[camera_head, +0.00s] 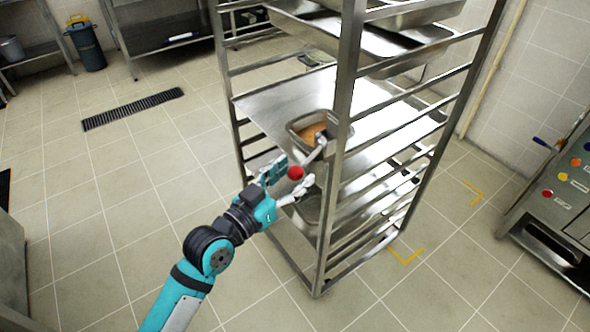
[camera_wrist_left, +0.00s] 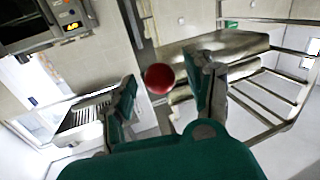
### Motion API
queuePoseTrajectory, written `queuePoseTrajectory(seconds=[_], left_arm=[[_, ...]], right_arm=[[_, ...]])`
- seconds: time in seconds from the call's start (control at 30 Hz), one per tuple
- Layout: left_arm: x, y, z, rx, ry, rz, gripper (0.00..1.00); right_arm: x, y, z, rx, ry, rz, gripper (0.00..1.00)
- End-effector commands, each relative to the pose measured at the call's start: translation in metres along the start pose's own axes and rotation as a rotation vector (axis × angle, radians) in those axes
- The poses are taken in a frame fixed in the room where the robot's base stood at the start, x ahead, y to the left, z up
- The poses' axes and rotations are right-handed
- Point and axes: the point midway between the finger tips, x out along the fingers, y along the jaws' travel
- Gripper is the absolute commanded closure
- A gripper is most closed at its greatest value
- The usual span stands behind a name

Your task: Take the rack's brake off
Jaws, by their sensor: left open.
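The tall steel rack (camera_head: 342,165) stands in the middle of the head view, with yellow corner marks on the floor beside it. A brake lever with a red ball knob (camera_head: 295,173) sticks out from the rack's near post. My left gripper (camera_head: 283,182) is open, its fingers either side of the knob in the head view. In the left wrist view the red knob (camera_wrist_left: 159,78) shows between the spread fingers, apart from both and nearer the left one. My right gripper is in neither view.
A pan with brown food (camera_head: 308,128) sits on a rack shelf, and steel trays (camera_head: 385,45) fill the upper levels. A control panel with coloured knobs (camera_head: 562,175) stands at the right. The tiled floor left of the rack is clear around a drain grate (camera_head: 133,108).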

Motion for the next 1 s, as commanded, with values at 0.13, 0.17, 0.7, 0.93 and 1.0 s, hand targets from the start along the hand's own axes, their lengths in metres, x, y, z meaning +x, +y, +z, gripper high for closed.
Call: queuePoseTrajectory(seconds=[0.13,0.17,0.7,0.93,1.0], left_arm=[[0.0094,0.0002,-0.0006,0.0,0.001,0.0,0.45],[0.01,0.0003,-0.0004,0.0,0.0,0.0,0.45],[0.0103,0.0001,0.0,0.0,0.0,0.0,0.82],[0.0102,0.0,0.0,0.0,0.0,0.0,1.0],[0.0102,0.0,0.0,0.0,0.0,0.0,1.0]], right_arm=[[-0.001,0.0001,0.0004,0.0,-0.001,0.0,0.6],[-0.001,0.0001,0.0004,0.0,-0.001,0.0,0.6],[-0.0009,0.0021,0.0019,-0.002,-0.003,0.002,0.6],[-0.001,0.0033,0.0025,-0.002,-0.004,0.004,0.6],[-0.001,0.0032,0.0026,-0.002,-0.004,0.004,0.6]])
